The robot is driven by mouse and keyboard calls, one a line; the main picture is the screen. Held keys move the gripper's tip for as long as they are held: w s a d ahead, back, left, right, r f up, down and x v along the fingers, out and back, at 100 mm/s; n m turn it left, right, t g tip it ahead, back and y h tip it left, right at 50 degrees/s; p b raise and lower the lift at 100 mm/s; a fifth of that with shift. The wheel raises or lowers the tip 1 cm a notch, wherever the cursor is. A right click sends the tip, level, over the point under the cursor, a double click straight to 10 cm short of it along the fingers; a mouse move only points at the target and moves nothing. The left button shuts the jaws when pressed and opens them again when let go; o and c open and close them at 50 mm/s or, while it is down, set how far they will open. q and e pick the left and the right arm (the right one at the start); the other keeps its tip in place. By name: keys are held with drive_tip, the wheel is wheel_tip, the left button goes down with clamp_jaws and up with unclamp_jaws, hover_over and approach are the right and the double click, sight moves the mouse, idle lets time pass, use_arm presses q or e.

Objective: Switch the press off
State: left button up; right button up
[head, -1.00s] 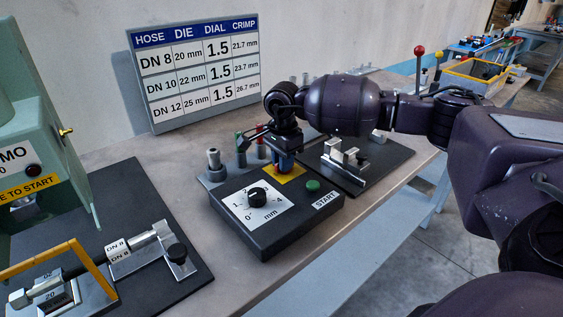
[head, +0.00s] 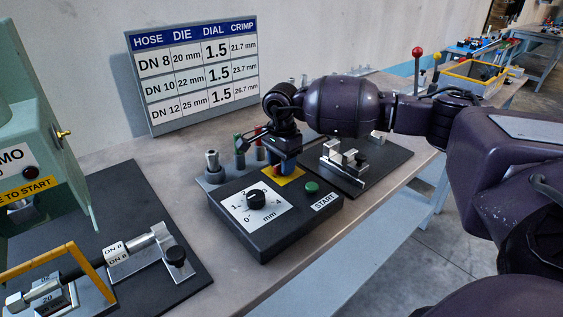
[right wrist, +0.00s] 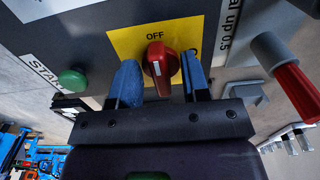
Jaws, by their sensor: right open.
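The red rotary switch (right wrist: 158,62) sits on a yellow plate (right wrist: 122,44) marked OFF at its top edge in the right wrist view; a second label to its right is mostly hidden. The knob has a white mark and stands nearly upright in the picture. My right gripper (right wrist: 161,84) is open, its blue fingers on either side of the knob with gaps showing. In the head view my right gripper (head: 283,167) is over the yellow plate (head: 292,179) and hides the knob. The green press (head: 30,130) stands at the left. My left gripper is not in view.
The black control box (head: 262,238) carries a dial (head: 256,199) and a green START button (head: 312,187), also beside my fingers in the wrist view (right wrist: 73,81). Colored-handled tools (head: 238,143) stand behind it. A metal fixture (head: 345,160) is to the right, a hose clamp (head: 150,250) to the left.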

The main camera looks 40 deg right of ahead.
drive_tip(key=shift+r, duration=0.5)
wheel_tip(320, 180, up, 10)
drive_tip(key=shift+p, duration=0.3)
drive_tip(key=shift+s+f, duration=0.1)
drive_tip(key=shift+f, duration=0.05)
